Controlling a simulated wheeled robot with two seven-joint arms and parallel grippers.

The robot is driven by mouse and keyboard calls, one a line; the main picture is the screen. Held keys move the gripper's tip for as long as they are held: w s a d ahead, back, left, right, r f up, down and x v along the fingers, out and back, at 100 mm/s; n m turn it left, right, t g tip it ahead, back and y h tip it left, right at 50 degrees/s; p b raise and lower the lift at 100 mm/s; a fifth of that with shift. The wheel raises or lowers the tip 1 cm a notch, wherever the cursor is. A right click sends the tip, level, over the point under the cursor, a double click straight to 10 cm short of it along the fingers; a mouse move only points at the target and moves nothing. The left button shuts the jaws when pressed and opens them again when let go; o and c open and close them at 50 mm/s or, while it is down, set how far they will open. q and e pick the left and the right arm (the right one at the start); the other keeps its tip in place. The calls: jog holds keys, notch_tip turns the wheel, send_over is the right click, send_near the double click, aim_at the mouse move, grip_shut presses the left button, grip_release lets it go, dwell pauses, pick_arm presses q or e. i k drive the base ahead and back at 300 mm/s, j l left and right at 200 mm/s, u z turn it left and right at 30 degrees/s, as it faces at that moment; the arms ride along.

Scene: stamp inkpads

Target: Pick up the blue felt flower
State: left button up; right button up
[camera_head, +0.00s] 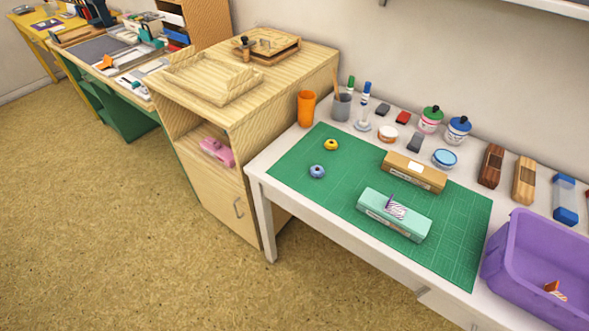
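A small round blue thing with a lobed edge, which looks like the blue felt flower (317,171), lies on the green cutting mat (345,228) near its left part. A similar small yellow one (330,144) lies just behind it, apart from it. Nothing covers the blue one. Neither of my grippers shows in the head view.
A teal box (393,214) and a tan box (413,172) lie on the mat to the right. A purple bin (540,265) stands at the right end of the white table. An orange cup (306,108) and a grey pen cup (341,106) stand behind the mat. The mat's left front is clear.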

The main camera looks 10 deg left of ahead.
aim_at(317, 171)
jog(key=i+j+z, duration=0.1)
jog(key=j+z, duration=1.05)
jog(key=j, duration=0.15)
jog(key=j+z, duration=0.4)
